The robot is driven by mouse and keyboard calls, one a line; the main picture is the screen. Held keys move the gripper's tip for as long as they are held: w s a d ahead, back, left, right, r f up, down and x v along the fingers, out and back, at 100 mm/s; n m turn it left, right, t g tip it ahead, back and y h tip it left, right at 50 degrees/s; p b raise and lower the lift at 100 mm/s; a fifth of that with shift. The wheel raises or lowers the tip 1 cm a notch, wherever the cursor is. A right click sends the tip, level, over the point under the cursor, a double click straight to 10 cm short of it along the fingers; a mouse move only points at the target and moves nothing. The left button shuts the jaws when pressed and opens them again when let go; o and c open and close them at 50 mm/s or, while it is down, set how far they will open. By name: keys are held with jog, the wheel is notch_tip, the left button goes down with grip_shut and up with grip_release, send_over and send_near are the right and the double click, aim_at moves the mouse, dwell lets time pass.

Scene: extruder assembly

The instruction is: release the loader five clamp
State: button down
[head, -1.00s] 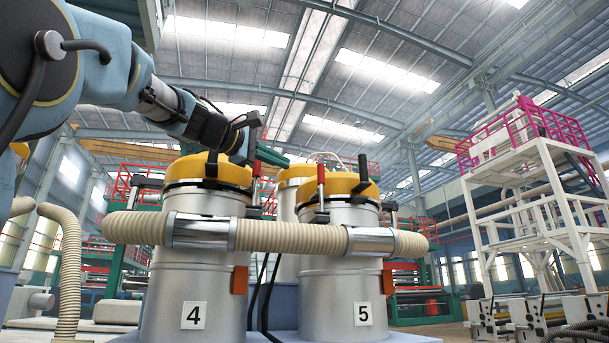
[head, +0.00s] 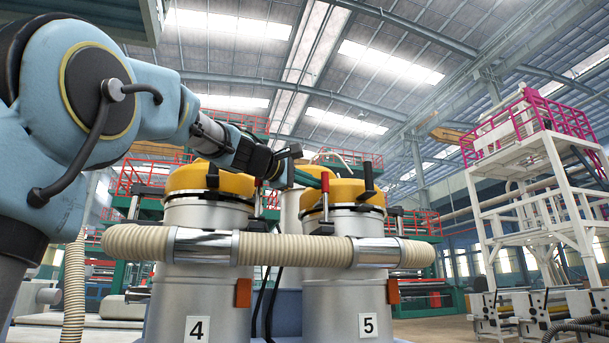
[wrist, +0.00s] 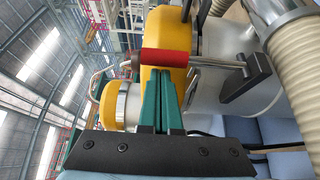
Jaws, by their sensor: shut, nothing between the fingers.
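Loader five is a silver cylinder (head: 345,285) marked 5, with a yellow lid (head: 350,190). Its clamp has a red handle (head: 325,182) that stands upright at the lid's left front in the head view. In the wrist view the red handle (wrist: 172,62) lies across the picture, and a metal rod runs from it to a dark bracket (wrist: 257,66). My gripper (head: 316,181) is beside the handle, its green fingers shut and empty. In the wrist view the fingertips (wrist: 158,73) end at the handle's edge; I cannot tell whether they touch.
A ribbed hose (head: 295,250) with metal sleeves crosses in front of both. Another yellow-topped loader stands behind. A white frame tower (head: 540,190) is far right.

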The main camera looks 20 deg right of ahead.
jog(key=shift+s+f+b, duration=0.2)
jog(key=shift+b, duration=0.65)
jog(key=shift+s+r+m+h+b, duration=0.1)
jog(key=shift+s+m+h+b, duration=0.25)
jog(key=shift+m+b, duration=0.45)
jog(key=shift+b, duration=0.45)
jog(key=s+a+f+m+g+h+b, duration=0.1)
jog(key=s+f+m+g+h+b, duration=0.3)
jog(key=m+b, duration=0.9)
jog(key=s+f+h+b, duration=0.2)
jog(key=s+f+b, duration=0.2)
jog(key=b, duration=1.3)
jog(key=shift+s+a+m, duration=0.15)
jog(key=shift+s+m, duration=0.25)
jog(key=shift+s, duration=0.55)
jog(key=shift+f, duration=0.2)
jog(key=shift+f+g, duration=0.1)
jog(key=shift+g, duration=0.2)
